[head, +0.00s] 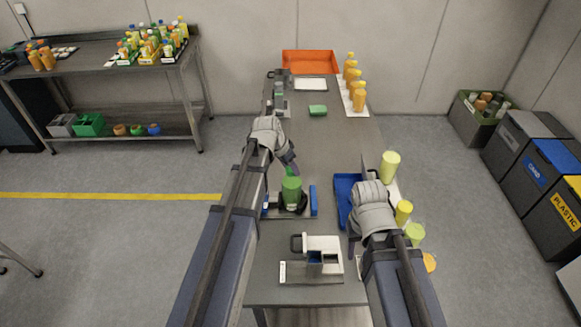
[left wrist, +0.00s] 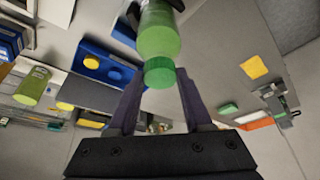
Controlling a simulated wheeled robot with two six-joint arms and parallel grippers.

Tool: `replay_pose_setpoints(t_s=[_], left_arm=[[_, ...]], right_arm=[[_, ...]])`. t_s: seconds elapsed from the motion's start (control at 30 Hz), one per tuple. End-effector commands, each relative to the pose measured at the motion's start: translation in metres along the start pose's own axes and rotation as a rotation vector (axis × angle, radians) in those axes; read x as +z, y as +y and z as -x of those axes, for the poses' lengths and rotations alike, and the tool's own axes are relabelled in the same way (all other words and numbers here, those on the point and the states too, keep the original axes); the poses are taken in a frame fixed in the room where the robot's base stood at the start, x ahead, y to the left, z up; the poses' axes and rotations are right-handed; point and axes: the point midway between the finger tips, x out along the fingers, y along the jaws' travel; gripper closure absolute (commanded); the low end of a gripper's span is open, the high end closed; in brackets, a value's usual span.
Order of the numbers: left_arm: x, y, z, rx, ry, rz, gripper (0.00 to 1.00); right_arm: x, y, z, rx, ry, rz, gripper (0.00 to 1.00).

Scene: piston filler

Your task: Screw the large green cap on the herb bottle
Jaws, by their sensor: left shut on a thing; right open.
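The herb bottle (head: 292,193) is green and stands upright in a dark holder (head: 304,205) on the worktable. It also shows in the left wrist view (left wrist: 157,38). My left gripper (head: 292,170) is at the top of the bottle. Its fingers are shut on the green cap (left wrist: 160,72), which is at the bottle's mouth; I cannot tell how tightly the cap sits on the thread. My right gripper (head: 353,240) is open over the right side of the table, beside the blue tray; its fingertips are partly hidden by its own body.
A blue tray (head: 343,184) lies right of the holder. Yellow and green bottles (head: 390,166) stand along the right edge. A grey-white device (head: 322,246) stands in front. A green block (head: 317,111), orange bin (head: 310,61) and orange bottles (head: 359,97) are farther back. The middle table is clear.

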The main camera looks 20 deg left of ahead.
Motion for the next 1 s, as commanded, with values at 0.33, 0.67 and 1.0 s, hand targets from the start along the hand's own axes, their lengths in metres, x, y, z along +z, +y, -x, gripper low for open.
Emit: replay_pose_setpoints(t_s=[0.33,0.67,1.0], left_arm=[[-0.0013,-0.0036,-0.0005,0.049,0.001,-0.122,1.00],[-0.0007,-0.0041,-0.0004,0.138,0.001,-0.337,1.00],[-0.0034,-0.0075,-0.0018,0.231,0.000,-0.562,1.00]], right_arm=[[0.0000,0.0000,0.0000,0.000,0.000,0.000,0.50],[0.0000,0.0000,-0.0002,0.000,0.000,0.000,0.50],[0.0000,0.0000,-0.0004,0.000,0.000,0.000,0.50]])
